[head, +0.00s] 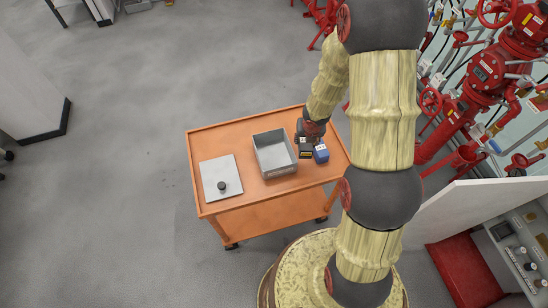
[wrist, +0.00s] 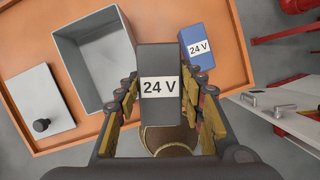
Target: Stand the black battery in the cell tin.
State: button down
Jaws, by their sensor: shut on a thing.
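The black battery (wrist: 160,110), with a white "24 V" label, is between the fingers of my gripper (wrist: 159,82) in the wrist view. My gripper is shut on it. In the head view the black battery (head: 305,154) shows just below my gripper (head: 309,140), at the right part of the orange cart. I cannot tell whether it touches the cart top. The cell tin (head: 274,154) is an open, empty grey box to the left of the battery; it also shows in the wrist view (wrist: 95,65).
A blue 24 V battery (head: 321,153) stands close to the right of the black one, also in the wrist view (wrist: 200,48). A grey lid with a black knob (head: 214,174) lies left of the tin on the orange cart (head: 232,135). Red valves and pipes (head: 485,75) stand at the right.

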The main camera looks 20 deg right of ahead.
aim_at(300, 155)
jog(key=s+a+n, duration=0.2)
jog(key=s, duration=0.1)
jog(key=s+a+n+p, duration=0.1)
jog(key=s, duration=0.1)
jog(key=shift+a+y, duration=0.35)
jog(key=shift+y, duration=0.05)
jog(key=w+a+f, duration=0.2)
jog(key=w+f, duration=0.1)
jog(key=w+a+f, duration=0.2)
jog(key=w+f, duration=0.1)
jog(key=w, duration=0.1)
jog(key=w+a+f, duration=0.2)
jog(key=w+f, duration=0.1)
jog(key=w, duration=0.1)
jog(key=shift+w+a+f, duration=0.25)
jog(key=shift+a, duration=0.05)
jog(key=shift+w+a+f, duration=0.1)
jog(key=shift+f, duration=0.1)
jog(key=shift+s+b+x, duration=0.15)
jog(key=shift+b+x, duration=0.1)
jog(key=shift+x, duration=0.55)
jog(key=shift+s+b+x, duration=0.15)
jog(key=shift+b+x, duration=0.1)
jog(key=shift+x, duration=0.55)
jog(key=shift+a+f, duration=0.1)
jog(key=shift+f, duration=0.05)
jog(key=c, duration=1.1)
grip_release()
jog(key=shift+s+f, duration=0.1)
jog(key=shift+c, duration=0.2)
